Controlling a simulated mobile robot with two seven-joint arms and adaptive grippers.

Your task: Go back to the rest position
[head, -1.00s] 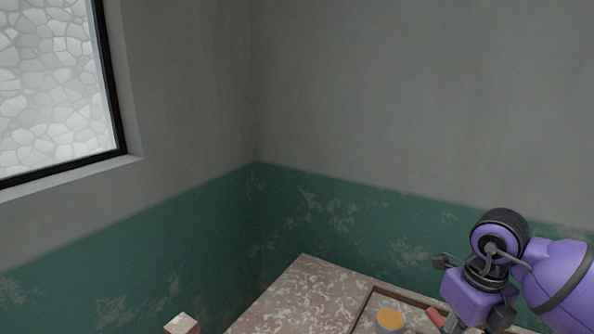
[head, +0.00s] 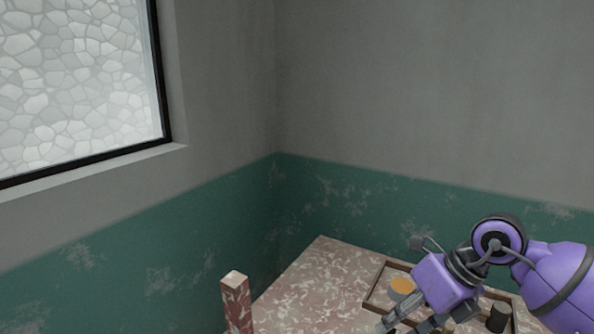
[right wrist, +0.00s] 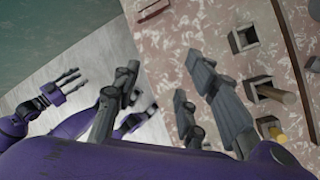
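My right arm enters from the right in the head view. Its gripper (head: 408,326) hangs over the front of the speckled table, with its fingertips partly cut off by the bottom edge. In the right wrist view my right gripper's (right wrist: 165,85) grey fingers stand apart, with nothing between them. My left arm is outside the head view. A purple and black hand at the left of the right wrist view appears to be my left gripper (right wrist: 75,80); its fingers look spread and empty, away from the table.
The table (head: 315,272) carries a brown-rimmed tray (head: 376,283) with an orange-topped tub (head: 402,286) and a dark cylinder (head: 499,316). A speckled post (head: 237,303) stands left of the table. Blocky dark holders (right wrist: 243,38) show in the right wrist view. Walls meet behind the table.

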